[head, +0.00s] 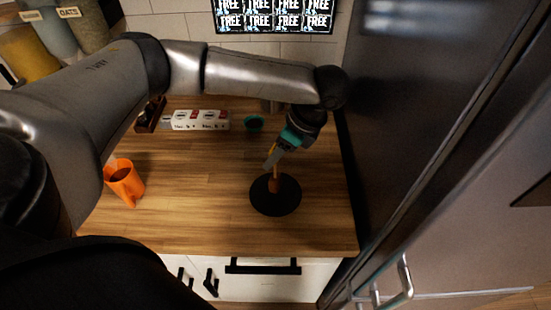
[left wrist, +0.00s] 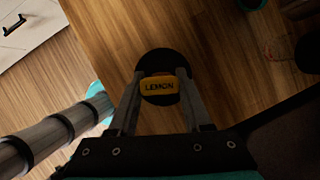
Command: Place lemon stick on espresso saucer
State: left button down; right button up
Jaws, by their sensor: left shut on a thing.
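My left gripper (head: 270,163) is above the round black saucer (head: 288,205) on the wooden counter. In the left wrist view its two fingers (left wrist: 157,88) are shut on the lemon stick (left wrist: 159,87), which shows as a yellow-orange block marked LEMON. In the head view, a small orange-brown shape (head: 278,184) shows at the saucer's middle, just below the fingertips. I cannot tell whether the stick touches the saucer. My right gripper is not in view.
An orange mug (head: 122,180) stands at the left of the counter (head: 200,205). A white box (head: 200,120) and a small teal-rimmed dish (head: 254,123) are at the back. A tall dark metal cabinet (head: 415,130) borders the counter's right side. Bare counter lies between mug and saucer.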

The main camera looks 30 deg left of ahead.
pick_arm(q)
jog(key=shift+f, duration=1.1)
jog(key=shift+f, duration=0.15)
jog(key=shift+c, duration=1.7)
grip_release()
jog(key=v, duration=1.2)
jog(key=shift+r+p, duration=0.25)
jog(key=shift+p, duration=0.1)
